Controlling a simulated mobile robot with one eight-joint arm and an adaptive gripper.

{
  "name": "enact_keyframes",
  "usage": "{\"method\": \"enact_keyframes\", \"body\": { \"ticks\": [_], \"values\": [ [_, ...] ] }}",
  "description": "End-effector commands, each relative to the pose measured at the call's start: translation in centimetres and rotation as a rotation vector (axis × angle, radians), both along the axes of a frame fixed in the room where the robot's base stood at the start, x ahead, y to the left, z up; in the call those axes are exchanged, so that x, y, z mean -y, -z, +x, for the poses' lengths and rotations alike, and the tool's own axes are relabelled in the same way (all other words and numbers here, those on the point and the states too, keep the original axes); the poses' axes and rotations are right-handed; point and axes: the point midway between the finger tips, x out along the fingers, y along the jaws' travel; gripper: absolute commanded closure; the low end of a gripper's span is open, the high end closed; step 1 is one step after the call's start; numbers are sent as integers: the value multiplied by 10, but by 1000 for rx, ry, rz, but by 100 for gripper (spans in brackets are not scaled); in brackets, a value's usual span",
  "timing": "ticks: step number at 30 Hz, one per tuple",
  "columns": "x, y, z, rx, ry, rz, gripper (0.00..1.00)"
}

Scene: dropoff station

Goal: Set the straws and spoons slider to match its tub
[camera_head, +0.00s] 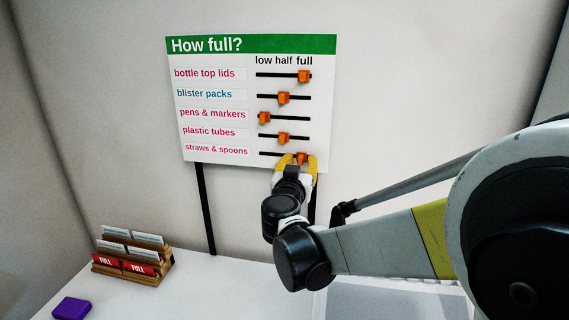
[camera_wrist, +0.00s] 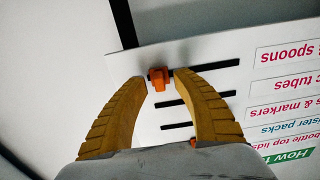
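The white "How full?" board (camera_head: 215,100) has a row for straws & spoons (camera_head: 216,150) at the bottom. Its orange slider (camera_head: 302,158) sits near the right, "full" end of its slot. In the wrist view the board is upside down, and the same slider (camera_wrist: 159,79) sits at the left end of its slot. My gripper (camera_head: 299,158) is at this slider with its yellow fingers spread on either side of it. In the wrist view my gripper (camera_wrist: 160,77) is open around the knob, with a gap at the left finger; contact at the right finger is unclear. No labelled straws and spoons tub is identifiable.
Other sliders are bottle top lids (camera_head: 303,77) near full, blister packs (camera_head: 283,98) and plastic tubes (camera_head: 283,138) near half, pens & markers (camera_head: 264,118) low. A wooden card rack (camera_head: 150,279) and purple block (camera_head: 72,308) are at lower left.

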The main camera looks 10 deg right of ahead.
Motion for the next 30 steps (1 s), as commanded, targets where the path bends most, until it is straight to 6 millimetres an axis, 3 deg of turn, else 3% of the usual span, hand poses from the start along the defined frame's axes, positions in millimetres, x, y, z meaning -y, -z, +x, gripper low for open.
{"method": "enact_keyframes", "body": {
  "ticks": [12, 15, 16, 26, 30],
  "values": [
    [5, 0, 9, 0, 1, 0, 67],
    [4, 0, 9, 0, 1, 0, 97],
    [4, 0, 9, 0, 1, 0, 100],
    [1, -1, 10, 0, 0, 0, 100],
    [-23, -1, 20, 0, -4, -1, 100]
  ]
}}
